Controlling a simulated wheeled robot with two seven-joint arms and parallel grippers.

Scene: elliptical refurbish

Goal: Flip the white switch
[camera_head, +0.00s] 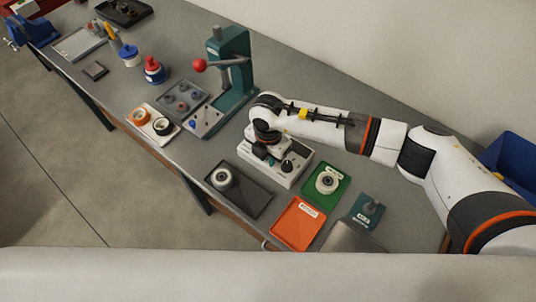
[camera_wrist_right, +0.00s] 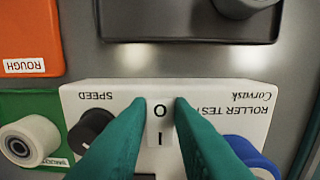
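The white switch (camera_wrist_right: 160,123), marked O and I, is on the white roller tester box (camera_wrist_right: 100,95) in the right wrist view. My right gripper (camera_wrist_right: 162,105) has its two teal fingers apart, one on each side of the switch; I cannot tell whether they touch it. In the head view my right gripper (camera_head: 264,154) points down over the tester box (camera_head: 288,179), and the arm and gripper hide the switch there. The black speed knob (camera_wrist_right: 92,130) is beside the switch; it also shows in the head view (camera_head: 287,166). My left gripper is not in view.
A black tray (camera_head: 247,203) with a roller, an orange tray (camera_head: 298,224) and a green tray (camera_head: 334,199) with a white roller lie near the tester. A teal press (camera_head: 233,75) with a red-knobbed lever stands behind it to the left. A blue part (camera_wrist_right: 252,158) is close to the fingers.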

